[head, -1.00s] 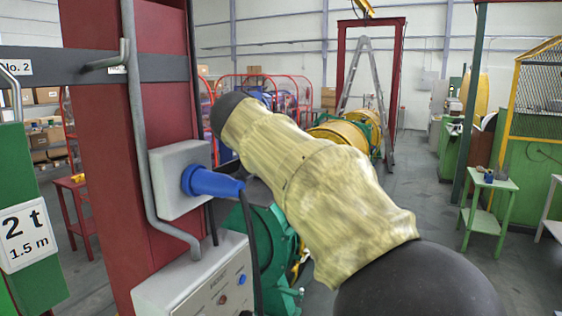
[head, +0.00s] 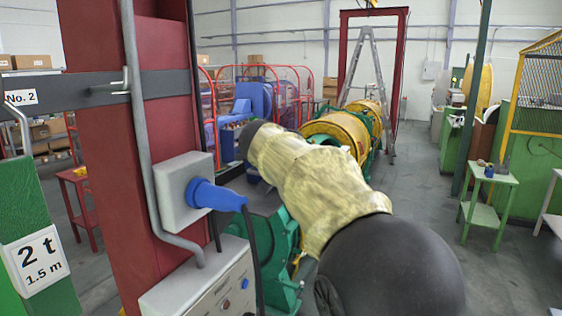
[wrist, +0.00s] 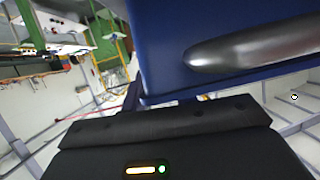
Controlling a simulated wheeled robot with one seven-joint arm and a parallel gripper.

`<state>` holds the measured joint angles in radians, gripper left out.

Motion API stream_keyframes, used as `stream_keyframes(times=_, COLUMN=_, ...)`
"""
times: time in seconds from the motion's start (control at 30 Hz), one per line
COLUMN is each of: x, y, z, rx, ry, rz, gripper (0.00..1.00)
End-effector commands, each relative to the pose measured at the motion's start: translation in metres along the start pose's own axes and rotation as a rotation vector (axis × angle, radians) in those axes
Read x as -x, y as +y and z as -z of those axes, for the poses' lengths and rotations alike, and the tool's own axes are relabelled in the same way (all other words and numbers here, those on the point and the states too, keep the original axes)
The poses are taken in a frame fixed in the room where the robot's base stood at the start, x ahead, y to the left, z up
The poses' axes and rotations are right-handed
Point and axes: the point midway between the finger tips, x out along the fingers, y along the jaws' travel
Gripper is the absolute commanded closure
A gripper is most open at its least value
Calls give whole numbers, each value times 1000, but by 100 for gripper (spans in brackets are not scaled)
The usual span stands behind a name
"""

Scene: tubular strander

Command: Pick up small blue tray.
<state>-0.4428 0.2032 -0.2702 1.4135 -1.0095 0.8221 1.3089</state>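A dark blue, flat-faced thing (wrist: 165,50) fills the upper right of the wrist view, very close to the camera; it may be the small blue tray, but only part of it shows. A smooth silver-grey rounded piece (wrist: 255,47) lies across its face; I cannot tell whether it is a finger or something else. The black body of my gripper (wrist: 160,135) spans the bottom of the wrist view, with a yellow and a green light. Its fingertips cannot be made out. In the head view the gripper is hidden beyond my fabric-sleeved arm.
A red column with a grey box and blue plug (head: 215,195) stands close at left. Yellow cylinders (head: 335,132) and a stepladder (head: 365,65) are beyond the arm. A green side table (head: 489,190) with small items, one blue, stands at right. Open floor lies between.

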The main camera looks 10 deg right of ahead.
Motion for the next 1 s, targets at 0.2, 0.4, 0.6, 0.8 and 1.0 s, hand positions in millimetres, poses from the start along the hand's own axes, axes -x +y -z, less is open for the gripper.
stream_keyframes(times=0.2, x=0, y=0, z=-1, rx=0, ry=0, rz=1, gripper=72)
stream_keyframes(times=0.4, x=0, y=0, z=-1, rx=0, ry=0, rz=1, gripper=72)
stream_keyframes(times=0.6, x=0, y=0, z=-1, rx=0, ry=0, rz=1, gripper=93)
stream_keyframes(times=0.8, x=0, y=0, z=0, rx=-1, ry=1, rz=1, gripper=100)
stream_keyframes(times=1.0, x=0, y=0, z=0, rx=-1, ry=1, rz=1, gripper=100)
